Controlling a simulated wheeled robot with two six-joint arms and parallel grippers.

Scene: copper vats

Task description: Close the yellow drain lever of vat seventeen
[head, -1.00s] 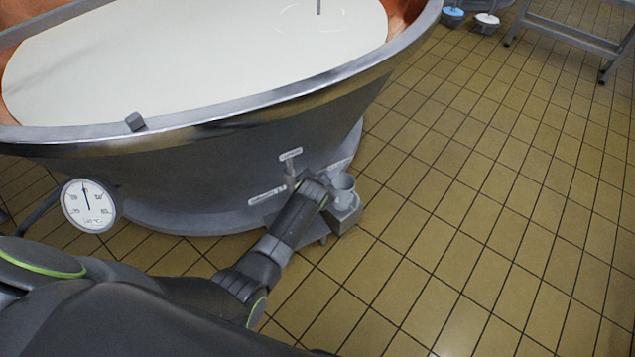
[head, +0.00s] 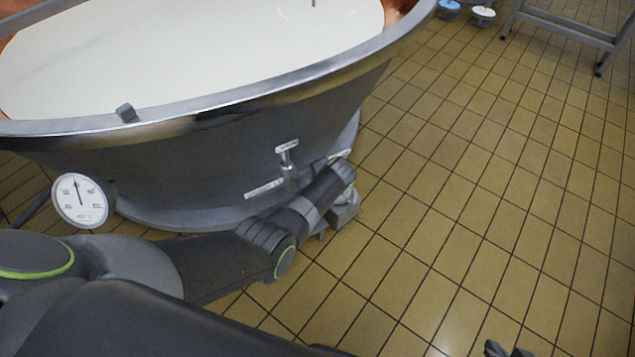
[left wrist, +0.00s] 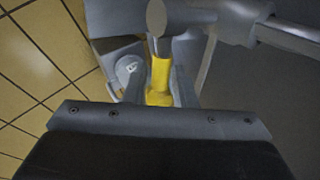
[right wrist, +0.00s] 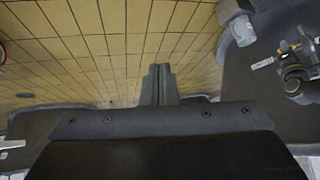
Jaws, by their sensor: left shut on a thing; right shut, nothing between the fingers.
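The copper vat (head: 230,140) with a steel outer wall is full of white liquid in the head view. The yellow drain lever (left wrist: 160,75) shows in the left wrist view, below a round grey pipe end. My left gripper (left wrist: 158,92) has a finger on each side of the lever and is shut on it. In the head view my left wrist covers the lever and the fingers. My right gripper (head: 508,349) is shut and empty at the lower right edge of the head view, over the floor; its closed fingers also show in the right wrist view (right wrist: 158,85).
A grey drain box (head: 345,212) sits at the vat's foot, partly behind my left arm. A T-shaped valve handle (head: 287,155) and a dial gauge (head: 80,201) are on the vat's side. A metal stand (head: 570,30) is far right.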

